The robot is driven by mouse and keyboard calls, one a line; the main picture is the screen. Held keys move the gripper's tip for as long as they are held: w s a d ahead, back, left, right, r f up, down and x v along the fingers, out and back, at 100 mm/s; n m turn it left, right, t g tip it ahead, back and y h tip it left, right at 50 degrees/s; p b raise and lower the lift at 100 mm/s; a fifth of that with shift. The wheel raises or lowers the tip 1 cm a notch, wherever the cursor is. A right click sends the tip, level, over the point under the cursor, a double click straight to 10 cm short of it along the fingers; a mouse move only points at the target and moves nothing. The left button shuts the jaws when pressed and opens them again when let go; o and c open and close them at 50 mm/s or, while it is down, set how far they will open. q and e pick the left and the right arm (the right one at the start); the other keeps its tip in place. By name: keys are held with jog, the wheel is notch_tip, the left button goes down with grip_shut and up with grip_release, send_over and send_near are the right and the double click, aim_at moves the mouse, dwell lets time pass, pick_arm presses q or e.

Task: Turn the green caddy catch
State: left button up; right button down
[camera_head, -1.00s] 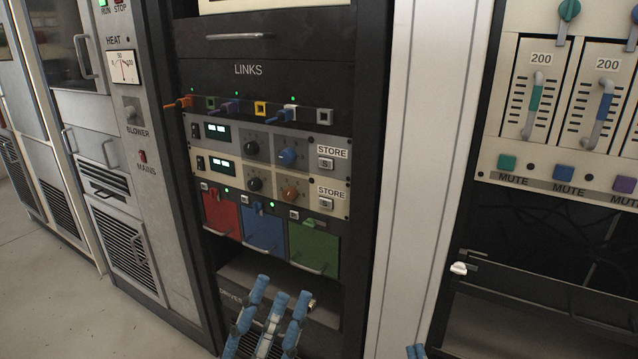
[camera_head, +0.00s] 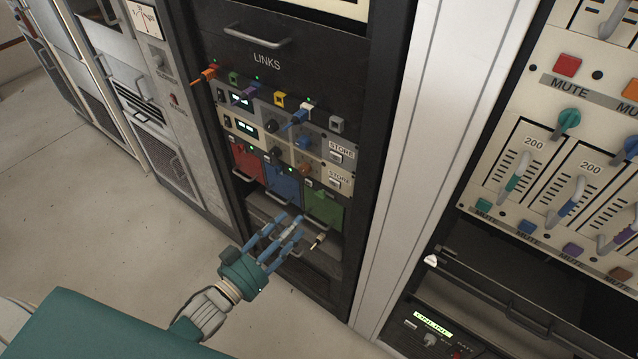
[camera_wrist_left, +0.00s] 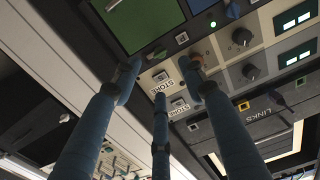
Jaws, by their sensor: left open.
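The green caddy (camera_head: 323,209) is the rightmost of three caddies in the dark rack, beside the blue caddy (camera_head: 283,184). In the left wrist view the green caddy (camera_wrist_left: 142,22) is at the top, seen upside down. A small dark catch (camera_wrist_left: 157,53) shows at its edge, near a white square tag. My left gripper (camera_head: 291,222) is open and empty, with its blue fingers spread. In the head view it is in front of the lower caddy row, overlapping the blue caddy's bottom. Whether it touches anything cannot be told. My right gripper is not in view.
The red caddy (camera_head: 245,161) is left of the blue one. Above are two panels with knobs and STORE buttons, then a row of plugged links. A key-like fitting (camera_head: 320,240) sticks out below the green caddy. A pale post (camera_head: 427,150) stands right of the rack.

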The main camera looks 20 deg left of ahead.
aim_at(324, 196)
pick_arm(q)
jog(key=p+x, duration=0.1)
jog(key=x, duration=0.9)
jog(key=shift+w, duration=0.25)
jog(key=shift+d, duration=0.1)
jog(key=shift+f, duration=0.1)
grip_shut()
